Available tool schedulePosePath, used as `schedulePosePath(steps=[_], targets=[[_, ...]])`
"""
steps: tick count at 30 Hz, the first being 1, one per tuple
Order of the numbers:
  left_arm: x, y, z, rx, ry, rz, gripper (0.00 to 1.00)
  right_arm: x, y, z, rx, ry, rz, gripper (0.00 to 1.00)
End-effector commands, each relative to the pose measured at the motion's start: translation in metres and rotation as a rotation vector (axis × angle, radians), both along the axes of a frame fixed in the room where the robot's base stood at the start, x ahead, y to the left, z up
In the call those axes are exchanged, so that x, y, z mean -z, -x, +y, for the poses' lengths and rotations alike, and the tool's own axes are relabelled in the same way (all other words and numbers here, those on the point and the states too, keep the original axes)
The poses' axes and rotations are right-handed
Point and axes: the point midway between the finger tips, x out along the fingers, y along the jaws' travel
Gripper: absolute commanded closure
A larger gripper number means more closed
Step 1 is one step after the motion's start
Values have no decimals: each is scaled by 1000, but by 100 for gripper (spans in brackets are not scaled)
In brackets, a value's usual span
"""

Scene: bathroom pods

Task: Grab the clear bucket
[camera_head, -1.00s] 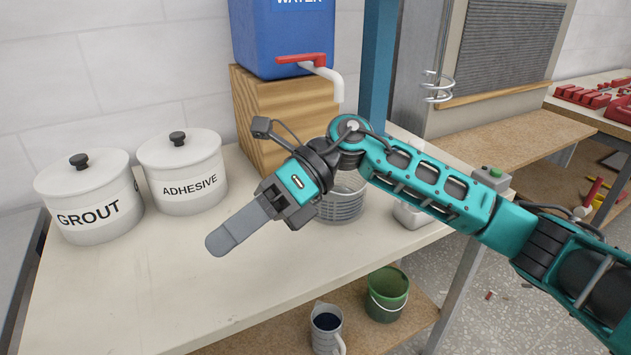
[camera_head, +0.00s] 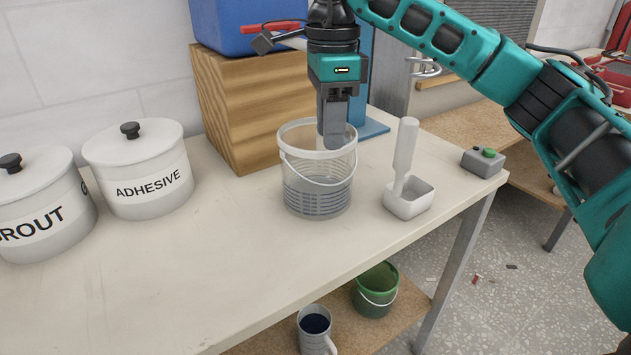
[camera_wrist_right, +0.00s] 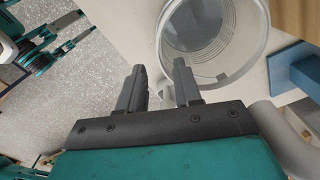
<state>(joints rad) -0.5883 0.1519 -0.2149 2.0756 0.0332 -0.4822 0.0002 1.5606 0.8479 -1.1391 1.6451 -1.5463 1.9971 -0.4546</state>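The clear bucket (camera_head: 305,185) stands upright on the table in the head view, with a white rim, a thin handle and a ribbed lower part. My right gripper (camera_head: 333,145) points down at the right part of its opening. In the right wrist view the fingers (camera_wrist_right: 160,68) are apart with nothing clamped between them. The bucket's round rim (camera_wrist_right: 262,55) lies just beyond them, its near left edge showing between the fingertips. I cannot tell whether they touch it. My left gripper is not in view.
A wooden block (camera_head: 225,110) with a blue water container (camera_head: 230,25) stands behind the bucket. A white tray with an upright handle (camera_head: 408,200) is close on its right, then a grey button box (camera_head: 482,162). Adhesive (camera_head: 140,170) and grout (camera_head: 40,215) jars stand left. The front table surface is clear.

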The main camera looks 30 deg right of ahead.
Motion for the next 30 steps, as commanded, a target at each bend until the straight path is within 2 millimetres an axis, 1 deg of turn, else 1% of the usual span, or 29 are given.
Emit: schedulePosePath(steps=[1,4,8,10,15,18,21,27,28,30], targets=[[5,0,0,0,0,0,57,11,0,0,0,-1,2,66],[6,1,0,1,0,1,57,22,0,0,-1,0,1,66],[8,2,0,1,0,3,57,30,-1,1,-1,-2,-1,66],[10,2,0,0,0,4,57,36,-2,1,0,-2,-1,66],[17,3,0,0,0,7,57,63,-8,3,-1,-3,1,66],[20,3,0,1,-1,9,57,75,-8,3,0,-1,1,66],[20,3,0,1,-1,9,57,80,-8,3,-1,-3,-1,66],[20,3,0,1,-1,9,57,80,-8,3,-1,-3,-1,66],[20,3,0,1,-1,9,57,80,-8,3,-1,-3,-1,67],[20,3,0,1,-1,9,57,80,-8,3,-1,-3,-1,74]])
